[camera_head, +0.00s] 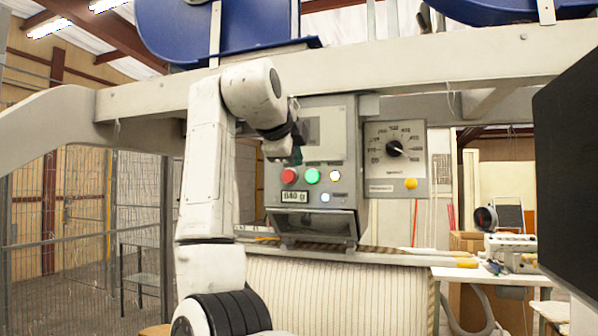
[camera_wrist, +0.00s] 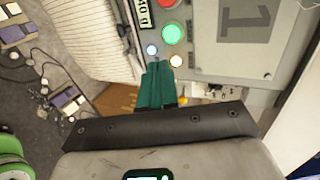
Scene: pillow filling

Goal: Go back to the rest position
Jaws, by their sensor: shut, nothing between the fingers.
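My gripper (camera_head: 296,154) hangs at the end of my white arm, in front of the upper left part of a grey control panel (camera_head: 353,125). In the wrist view, its teal fingers (camera_wrist: 157,70) are together with nothing between them. The panel carries a red button (camera_head: 289,176), a green button (camera_head: 312,176) and two small white lights. In the wrist view, the red button (camera_wrist: 172,7), green button (camera_wrist: 172,33) and lit white buttons (camera_wrist: 176,60) lie just beyond the fingertips. I cannot tell whether the fingers touch anything.
A dial box (camera_head: 395,160) with a yellow button is right of the panel. Striped fabric (camera_head: 345,290) hangs below it. A pale beam (camera_head: 430,65) crosses above. A dark slab (camera_head: 570,170) stands at the right edge, and a wire fence (camera_head: 85,230) at the left.

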